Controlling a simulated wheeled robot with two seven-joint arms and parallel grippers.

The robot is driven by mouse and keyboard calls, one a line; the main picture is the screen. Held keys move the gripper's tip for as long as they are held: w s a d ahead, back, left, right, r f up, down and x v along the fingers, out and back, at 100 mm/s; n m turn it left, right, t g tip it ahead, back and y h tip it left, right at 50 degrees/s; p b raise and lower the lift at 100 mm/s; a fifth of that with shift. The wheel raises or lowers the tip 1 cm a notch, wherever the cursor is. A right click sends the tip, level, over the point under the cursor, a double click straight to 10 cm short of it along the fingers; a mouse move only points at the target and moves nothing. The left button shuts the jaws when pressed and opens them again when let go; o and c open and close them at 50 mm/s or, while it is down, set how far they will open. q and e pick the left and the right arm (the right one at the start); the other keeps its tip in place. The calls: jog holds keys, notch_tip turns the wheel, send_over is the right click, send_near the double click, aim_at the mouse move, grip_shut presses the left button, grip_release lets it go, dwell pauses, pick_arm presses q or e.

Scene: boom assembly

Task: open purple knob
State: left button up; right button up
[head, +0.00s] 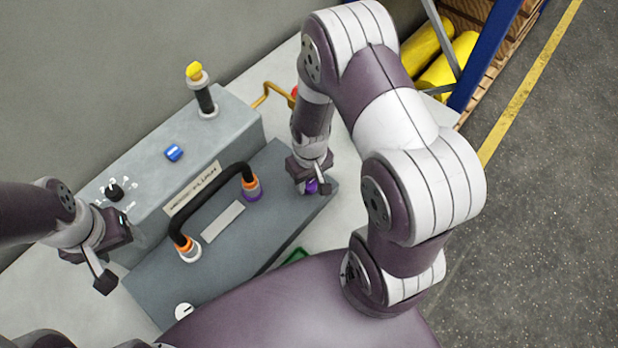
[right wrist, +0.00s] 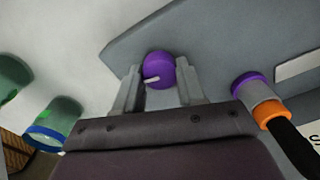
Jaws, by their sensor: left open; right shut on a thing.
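The purple knob (head: 311,186) is on the right end of the dark grey box's top (head: 262,228). In the right wrist view the knob (right wrist: 161,71) is round with a pale pointer mark, and it lies between the finger ends. My right gripper (head: 312,180) points down over the knob and is shut on it, hiding most of it in the head view. The fingers also show in the right wrist view (right wrist: 160,90). My left gripper (head: 112,268) is open and empty, near the left end of the boxes.
A black handle hose (head: 208,196) with orange and purple ends arches over the box. A white knob (head: 184,311) sits at the box's near left. The rear box carries a black selector (head: 114,191), a blue switch (head: 173,152) and a yellow-topped lever (head: 204,95).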

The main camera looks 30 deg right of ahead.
aim_at(311, 184)
jog(key=shift+w, duration=0.1)
jog(key=o, duration=1.1)
jog(key=shift+c, duration=0.2)
jog(key=shift+r, duration=0.1)
notch_tip(311, 184, up, 12)
jog(key=shift+r+b, duration=0.25)
jog(key=shift+b, duration=0.2)
jog(key=shift+d, duration=0.1)
jog(key=s+a+r+t, duration=0.1)
jog(key=s+a+r, duration=0.1)
jog(key=s, duration=0.3)
jog(key=shift+a+r, duration=0.25)
jog(key=shift+r, duration=0.05)
